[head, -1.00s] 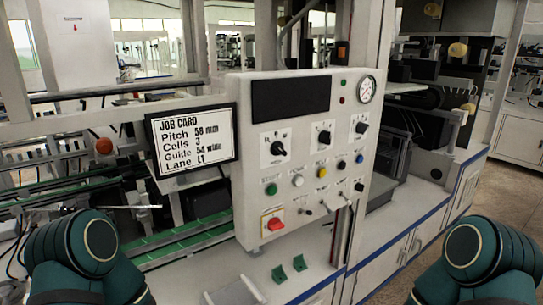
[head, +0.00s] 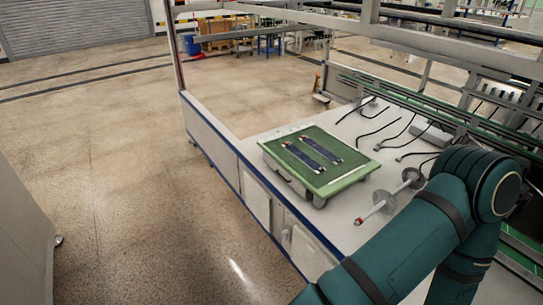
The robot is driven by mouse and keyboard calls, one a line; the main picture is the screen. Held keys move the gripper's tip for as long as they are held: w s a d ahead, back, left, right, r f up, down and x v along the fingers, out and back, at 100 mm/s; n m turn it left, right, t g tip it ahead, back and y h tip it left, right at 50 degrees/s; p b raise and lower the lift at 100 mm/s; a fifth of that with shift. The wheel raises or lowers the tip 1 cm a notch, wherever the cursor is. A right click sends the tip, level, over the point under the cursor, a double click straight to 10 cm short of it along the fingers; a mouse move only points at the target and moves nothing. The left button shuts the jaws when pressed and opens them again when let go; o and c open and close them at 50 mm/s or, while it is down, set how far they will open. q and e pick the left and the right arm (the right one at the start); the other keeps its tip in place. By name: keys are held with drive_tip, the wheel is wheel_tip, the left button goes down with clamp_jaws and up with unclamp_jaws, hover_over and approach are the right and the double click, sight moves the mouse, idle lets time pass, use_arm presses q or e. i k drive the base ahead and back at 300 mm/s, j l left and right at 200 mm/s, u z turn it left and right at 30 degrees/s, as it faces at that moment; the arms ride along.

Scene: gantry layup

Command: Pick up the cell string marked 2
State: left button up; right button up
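Two dark, narrow strips that look like cell strings lie side by side on a green tray, one on the left (head: 300,157) and one on the right (head: 322,151). Each has a small light spot at its end. Any number on them is too small to read, so I cannot tell which is marked 2. The tray (head: 345,181) sits on the white bench top. A teal arm of mine fills the lower right. Neither gripper is in view.
A metal rod with round discs (head: 391,198) lies on the bench (head: 352,238) right of the tray. Black cables (head: 396,134) lie behind it. Rails and frame beams (head: 425,112) run along the right. Open floor (head: 110,180) lies left of the bench.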

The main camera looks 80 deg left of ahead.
sight(314, 166)
drive_tip(key=u, duration=2.4)
drive_tip(key=i+j+u, duration=0.3)
drive_tip(key=i, duration=0.25)
drive_tip(key=i+j+u, duration=0.3)
drive_tip(key=i, duration=0.25)
drive_tip(key=i+j+u, duration=0.1)
drive_tip(key=i+u, duration=0.25)
drive_tip(key=i, duration=0.25)
drive_tip(key=i+z, duration=0.2)
drive_tip(key=z, duration=0.3)
drive_tip(key=i+z, duration=0.15)
drive_tip(key=z, duration=0.3)
drive_tip(key=i+j+z, duration=0.1)
drive_tip(key=z, duration=0.4)
drive_tip(key=i, duration=0.1)
